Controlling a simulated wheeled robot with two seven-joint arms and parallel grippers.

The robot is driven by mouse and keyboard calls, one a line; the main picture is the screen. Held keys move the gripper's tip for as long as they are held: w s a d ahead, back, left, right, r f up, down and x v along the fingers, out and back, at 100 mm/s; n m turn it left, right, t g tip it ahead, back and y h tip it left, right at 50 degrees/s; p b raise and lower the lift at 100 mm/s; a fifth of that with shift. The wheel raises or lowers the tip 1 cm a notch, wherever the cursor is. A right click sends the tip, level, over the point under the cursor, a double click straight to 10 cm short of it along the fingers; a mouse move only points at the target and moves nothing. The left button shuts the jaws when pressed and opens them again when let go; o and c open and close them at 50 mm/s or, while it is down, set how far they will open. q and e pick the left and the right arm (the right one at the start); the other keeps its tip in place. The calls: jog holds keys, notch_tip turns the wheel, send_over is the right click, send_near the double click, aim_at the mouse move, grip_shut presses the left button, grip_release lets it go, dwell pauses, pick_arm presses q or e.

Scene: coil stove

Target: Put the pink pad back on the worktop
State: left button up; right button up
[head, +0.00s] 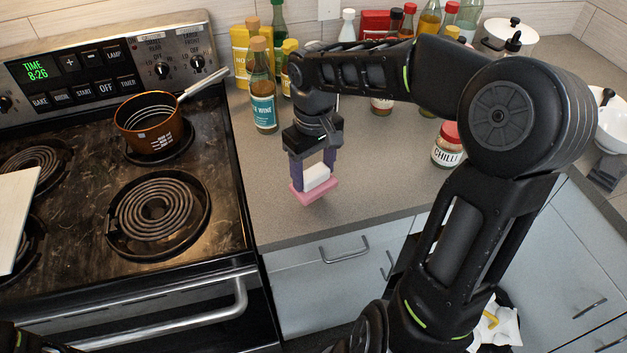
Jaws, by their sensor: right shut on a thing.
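The pink pad (318,193) has a pink lower face and a white block-like part on top. My right gripper (314,172) points down over the worktop (375,200), with its purple-grey fingers shut on the white part. The pad is near the worktop's front left area, close to the stove side. I cannot tell whether its underside touches the surface or hangs slightly above it. My left gripper does not show.
An orange-brown saucepan (149,125) stands on the stove's back right coil; the front right coil (156,214) is bare. A pale board (14,222) shows at the left edge. Bottles, including a wine bottle (262,92), and a chilli jar (448,148) stand on the worktop.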

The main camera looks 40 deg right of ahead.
aim_at(314, 182)
jog(key=shift+f, duration=1.85)
jog(key=o, duration=1.2)
jog(key=shift+r, duration=0.1)
notch_tip(314, 182, up, 12)
jog(key=shift+f, duration=0.1)
